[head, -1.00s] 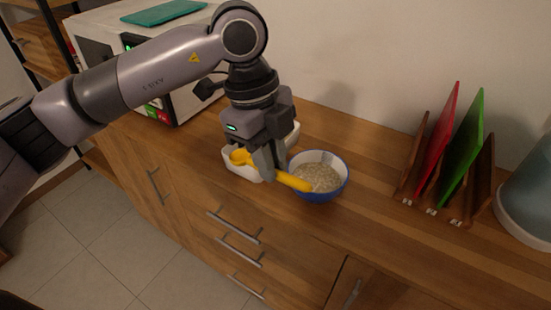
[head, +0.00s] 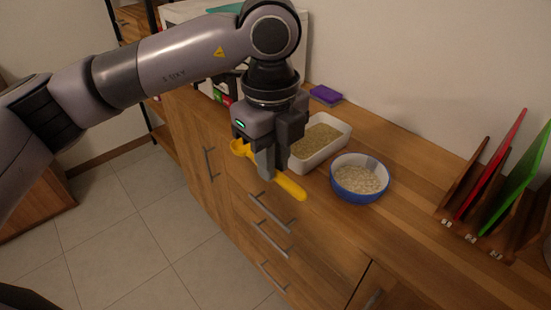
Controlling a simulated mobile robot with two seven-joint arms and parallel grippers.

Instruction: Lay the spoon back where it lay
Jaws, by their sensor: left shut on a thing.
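The yellow spoon (head: 290,187) is held in my left gripper (head: 265,170), which is shut on its middle. The spoon's rounded end shows on the left of the fingers and its handle slants down to the right. It appears in front of the counter's front edge, over the drawer fronts. A white rectangular container (head: 322,145) with grainy tan contents stands on the counter just behind the gripper. A blue and white bowl (head: 359,182) with pale flakes stands to its right. My right gripper is out of view.
The wooden counter (head: 415,225) is bare right of and in front of the bowl. A wooden rack (head: 461,183) with red and green boards stands at the right. A purple block (head: 326,95) lies at the back. A white appliance is partly hidden behind my arm.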

